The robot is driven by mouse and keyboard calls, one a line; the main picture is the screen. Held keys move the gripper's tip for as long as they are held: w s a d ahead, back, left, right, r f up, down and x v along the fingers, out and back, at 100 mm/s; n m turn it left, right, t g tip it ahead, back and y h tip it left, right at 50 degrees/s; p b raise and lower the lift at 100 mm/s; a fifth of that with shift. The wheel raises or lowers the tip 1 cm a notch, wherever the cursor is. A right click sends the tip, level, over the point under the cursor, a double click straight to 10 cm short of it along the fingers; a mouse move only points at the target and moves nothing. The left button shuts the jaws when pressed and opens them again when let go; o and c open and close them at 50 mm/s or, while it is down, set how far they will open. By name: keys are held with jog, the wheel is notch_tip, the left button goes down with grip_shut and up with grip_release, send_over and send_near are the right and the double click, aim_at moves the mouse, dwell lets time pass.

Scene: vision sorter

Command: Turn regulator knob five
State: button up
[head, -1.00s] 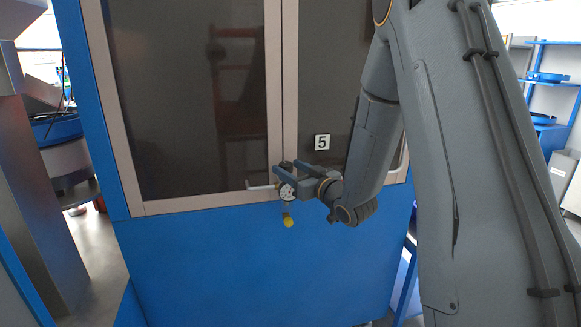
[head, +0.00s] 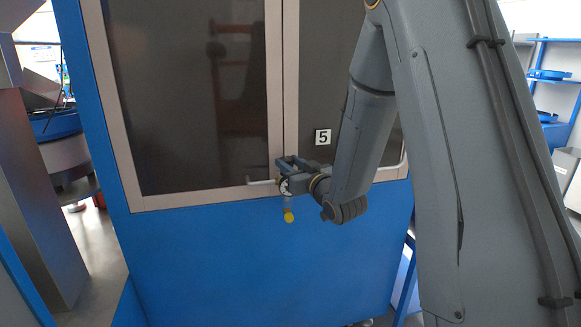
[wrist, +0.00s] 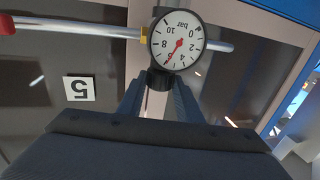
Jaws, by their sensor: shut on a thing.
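The regulator is mounted on the front of the blue cabinet, left of and below a label (head: 322,136) reading 5. Its round white gauge (head: 284,187) shows partly beside my gripper (head: 281,167), and a yellow-ended clear bowl (head: 289,215) hangs below. In the wrist view the gauge (wrist: 177,42) appears upside down, its red needle between about 4 and 6 bar. My gripper (wrist: 160,82) is shut on the black knob (wrist: 158,80) just beside the gauge. The label (wrist: 79,88) also shows there.
A pale pipe (wrist: 75,27) runs to the regulator, with a yellow fitting near the gauge. Dark cabinet windows (head: 190,110) stand close behind my gripper. A blue shelf rack (head: 553,75) is at the far right. The space below the regulator is clear.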

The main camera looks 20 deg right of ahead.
dwell(0.3)
jog(key=o, duration=1)
jog(key=shift+o, duration=0.2)
jog(key=b+v, duration=0.2)
jog(key=v, duration=0.5)
jog(key=shift+s, duration=0.4)
